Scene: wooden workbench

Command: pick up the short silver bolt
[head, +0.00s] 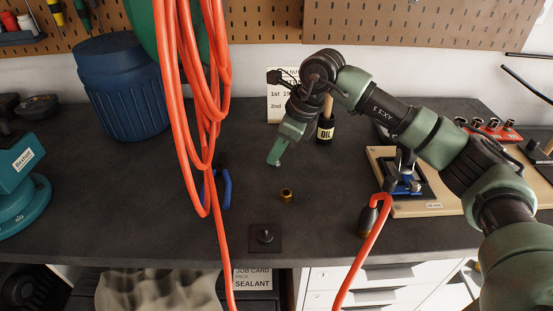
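My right gripper (277,160) reaches in from the right and points down over the middle of the bench. I see it side-on, so I cannot tell whether its fingers are open or shut, or whether anything is between them. I cannot clearly make out a short silver bolt. A dark square plate (256,247) lies near the front edge with a small dark upright piece (265,236) on it, too dim to identify. A brass-coloured nut (285,195) lies below and right of my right gripper, apart from it. My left gripper is not in view.
Orange hose loops (190,120) hang in front of the bench at left of centre. A blue drum (118,95) and a teal tool (22,190) stand at left.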

